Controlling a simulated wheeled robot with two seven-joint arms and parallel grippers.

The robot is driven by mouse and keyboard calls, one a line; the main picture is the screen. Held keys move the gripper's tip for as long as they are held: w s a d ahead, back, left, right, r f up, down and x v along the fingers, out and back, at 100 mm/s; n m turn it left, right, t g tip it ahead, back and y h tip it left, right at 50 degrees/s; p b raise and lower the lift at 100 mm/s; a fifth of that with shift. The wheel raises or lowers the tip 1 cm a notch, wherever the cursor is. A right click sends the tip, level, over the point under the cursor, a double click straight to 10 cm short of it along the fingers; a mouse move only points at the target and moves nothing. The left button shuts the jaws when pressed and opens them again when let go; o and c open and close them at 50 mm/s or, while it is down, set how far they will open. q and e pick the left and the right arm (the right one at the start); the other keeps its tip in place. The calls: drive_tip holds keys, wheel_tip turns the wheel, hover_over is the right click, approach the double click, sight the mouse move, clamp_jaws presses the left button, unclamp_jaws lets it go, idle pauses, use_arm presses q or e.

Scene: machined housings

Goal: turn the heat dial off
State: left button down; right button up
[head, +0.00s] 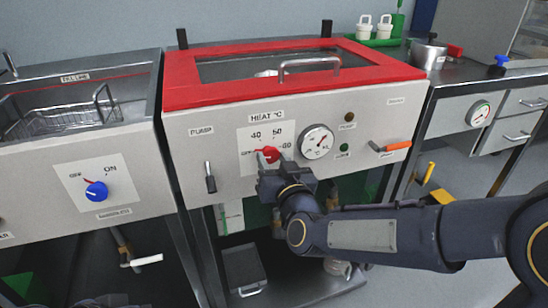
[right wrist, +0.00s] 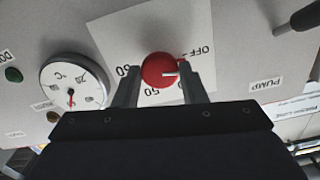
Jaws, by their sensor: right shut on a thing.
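The red heat dial (head: 270,154) sits on a white label plate under "HEAT °C" on the front of the red-topped bath. Its marks read OFF, 40, 50 and 60. My right gripper (head: 265,160) is at the dial, and in the right wrist view its two fingers (right wrist: 163,85) are shut on the sides of the dial (right wrist: 160,70). There the white pointer line points right, close to the OFF word and slightly below it. A finger partly hides the marks beside the dial. My left gripper is not in view.
A round gauge (head: 317,142) is close right of the dial, and a black pump lever (head: 210,178) is to its left. An orange-handled valve (head: 391,147) sticks out further right. A blue dial (head: 96,191) is on the neighbouring left unit.

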drive_tip(key=shift+f+n+p, duration=0.1)
drive_tip(key=shift+n+p, duration=0.2)
drive_tip(key=shift+n, duration=0.8)
drive_tip(key=o, duration=1)
drive_tip(key=shift+s, duration=0.15)
drive_tip(key=p+v, duration=0.1)
drive_tip(key=v, duration=0.6)
drive_tip(key=shift+s+d, duration=0.1)
drive_tip(key=shift+s, duration=0.15)
drive_tip(key=shift+d, duration=0.1)
